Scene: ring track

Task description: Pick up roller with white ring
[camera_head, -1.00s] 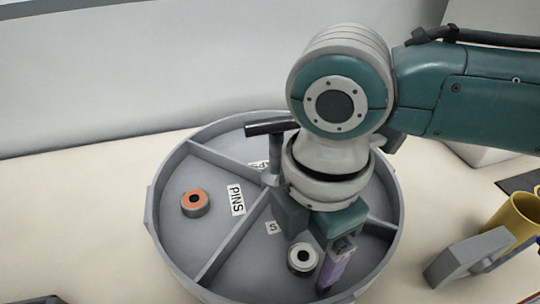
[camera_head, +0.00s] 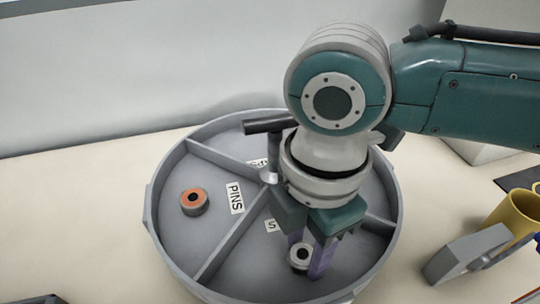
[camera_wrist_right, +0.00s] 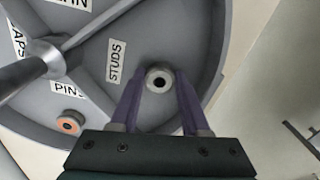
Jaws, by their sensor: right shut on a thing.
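The roller with the white ring (camera_head: 301,256) stands in the front compartment of the round grey tray (camera_head: 209,262). It also shows in the right wrist view (camera_wrist_right: 159,80), beside the STUDS label. My right gripper (camera_head: 307,262) points down into that compartment, with its purple fingers shut on the roller, one on each side. In the right wrist view the fingertips (camera_wrist_right: 159,76) flank the roller. The roller appears to be still on the tray floor. My left gripper is in neither view.
A roller with an orange ring (camera_head: 194,202) stands in the left compartment by the PINS label (camera_head: 235,198). Low dividers and a central post with a dark crossbar (camera_head: 268,125) rise in the tray. A yellow mug (camera_head: 517,215) and a grey block (camera_head: 465,257) stand at right.

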